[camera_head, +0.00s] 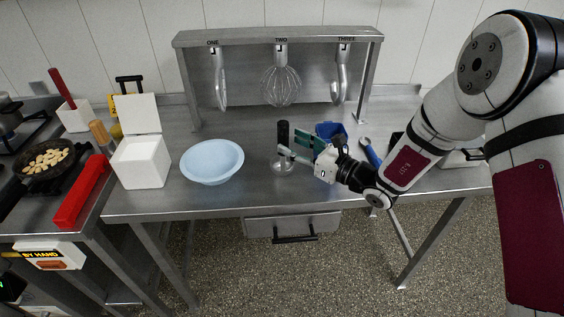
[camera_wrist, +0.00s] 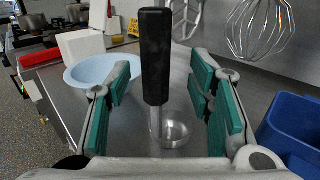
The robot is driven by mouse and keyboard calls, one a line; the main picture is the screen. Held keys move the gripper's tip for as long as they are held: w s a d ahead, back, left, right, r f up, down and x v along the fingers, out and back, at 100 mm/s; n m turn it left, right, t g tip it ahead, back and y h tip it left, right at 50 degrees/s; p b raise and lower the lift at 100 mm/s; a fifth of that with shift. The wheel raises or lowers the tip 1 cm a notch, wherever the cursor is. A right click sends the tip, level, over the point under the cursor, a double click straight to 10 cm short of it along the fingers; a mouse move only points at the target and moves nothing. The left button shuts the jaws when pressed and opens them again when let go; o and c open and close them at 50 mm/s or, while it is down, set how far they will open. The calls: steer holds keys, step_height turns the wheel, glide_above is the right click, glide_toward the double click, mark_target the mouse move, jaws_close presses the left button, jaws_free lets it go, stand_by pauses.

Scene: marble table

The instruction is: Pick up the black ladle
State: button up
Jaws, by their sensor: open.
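The ladle (camera_head: 283,133) has a black handle and a shiny metal bowl. It stands upright on the metal table, bowl down, right of the light blue bowl. In the wrist view its black handle (camera_wrist: 155,55) rises between the two teal finger pads, with the metal bowl (camera_wrist: 174,131) of the ladle below. My gripper (camera_head: 297,147) is open at the ladle, and it also shows in the wrist view (camera_wrist: 160,100) with a pad on each side of the handle. There are visible gaps between the pads and the handle.
A light blue bowl (camera_head: 212,161) and a white box (camera_head: 140,162) stand to the left. A blue container (camera_head: 331,130) is close on the right, behind my gripper. A metal rack (camera_head: 277,38) with hanging utensils stands behind. The front table edge is near.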

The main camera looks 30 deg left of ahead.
mark_target(288, 141)
steer(key=x, duration=0.4)
steer(key=shift+s+a, duration=0.15)
steer(key=shift+s, duration=0.1)
steer(key=shift+c, duration=0.6)
jaws_close()
steer(key=shift+r, duration=0.1)
steer(key=shift+r, duration=0.1)
